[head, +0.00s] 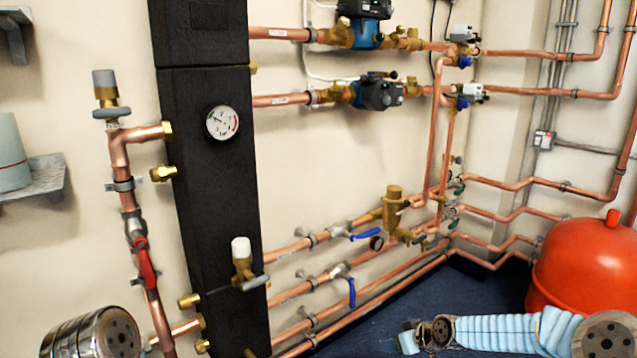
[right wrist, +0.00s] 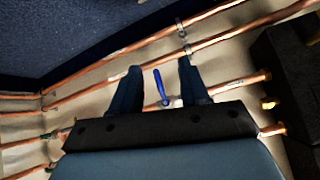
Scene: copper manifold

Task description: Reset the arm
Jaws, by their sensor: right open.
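My right arm comes in from the lower right in the head view. Its gripper (head: 408,340) is low in front of the dark blue floor, apart from the pipes. In the right wrist view the two dark fingers of the right gripper (right wrist: 158,72) are spread with nothing held. A blue valve lever (right wrist: 161,87) shows in the gap between them, beyond the fingers; I cannot tell that it touches them. My left gripper is not in view; a round link of mine shows at the lower left of the head view.
A tall black manifold block (head: 215,180) with a gauge (head: 222,122) stands on the wall. Copper pipes (head: 320,285) with blue levers (head: 352,292) run rightwards from it. A red tank (head: 585,265) stands close behind my right arm. A red lever valve (head: 145,262) is at left.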

